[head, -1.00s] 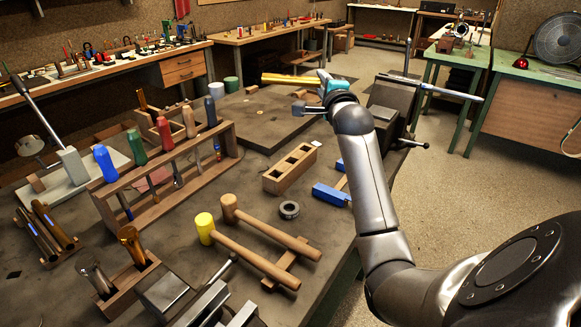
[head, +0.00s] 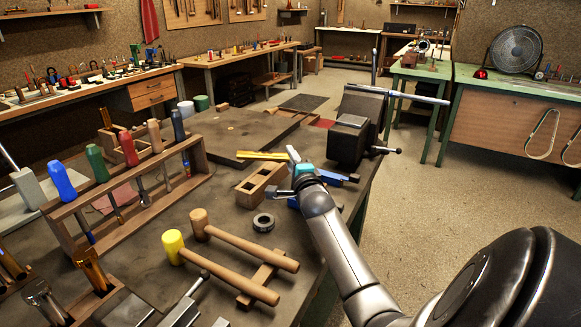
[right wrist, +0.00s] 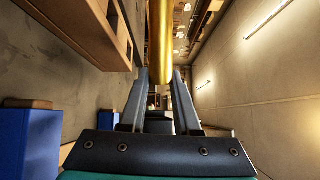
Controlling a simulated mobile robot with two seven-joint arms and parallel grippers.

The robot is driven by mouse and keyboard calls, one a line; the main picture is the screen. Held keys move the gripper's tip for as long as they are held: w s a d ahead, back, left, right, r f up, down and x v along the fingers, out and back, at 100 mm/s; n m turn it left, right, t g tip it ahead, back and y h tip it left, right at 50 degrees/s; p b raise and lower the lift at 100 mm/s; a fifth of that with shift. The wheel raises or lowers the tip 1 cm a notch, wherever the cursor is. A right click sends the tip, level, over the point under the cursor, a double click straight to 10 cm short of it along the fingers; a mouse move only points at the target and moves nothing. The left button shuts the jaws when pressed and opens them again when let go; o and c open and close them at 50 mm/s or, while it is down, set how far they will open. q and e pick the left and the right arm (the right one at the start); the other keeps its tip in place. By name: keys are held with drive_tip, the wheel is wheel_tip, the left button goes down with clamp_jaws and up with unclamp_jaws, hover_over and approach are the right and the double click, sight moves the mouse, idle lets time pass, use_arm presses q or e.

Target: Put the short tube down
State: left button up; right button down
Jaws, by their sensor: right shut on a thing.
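The short tube (head: 261,156) is a brass, gold-coloured tube. It is level, pointing left from my right gripper (head: 291,160), just beyond the wooden block with square holes. My right gripper is shut on one end of it. In the right wrist view the tube (right wrist: 160,40) runs away from between the two fingers (right wrist: 160,82). I cannot tell whether the tube touches the bench top. My left gripper is not in view.
The holed wooden block (head: 261,185) is close by on the near side. A dark vise (head: 353,128) stands to the right at the bench edge. A screwdriver rack (head: 190,160), a grey ring (head: 263,222) and a yellow-headed mallet (head: 173,246) are nearer. A flat dark board (head: 225,140) lies behind.

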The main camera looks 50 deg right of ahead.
drive_tip(key=shift+f, duration=0.9)
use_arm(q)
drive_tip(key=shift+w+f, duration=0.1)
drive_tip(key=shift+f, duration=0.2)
use_arm(e)
drive_tip(key=shift+r, duration=0.1)
use_arm(q)
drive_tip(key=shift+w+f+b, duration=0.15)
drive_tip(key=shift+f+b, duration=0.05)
drive_tip(key=shift+b, duration=0.15)
use_arm(e)
drive_tip(key=shift+f, duration=0.6)
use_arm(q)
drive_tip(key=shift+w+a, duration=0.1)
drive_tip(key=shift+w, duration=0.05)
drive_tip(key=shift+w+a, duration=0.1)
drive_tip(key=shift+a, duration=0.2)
use_arm(e)
drive_tip(key=c, duration=0.6)
unclamp_jaws()
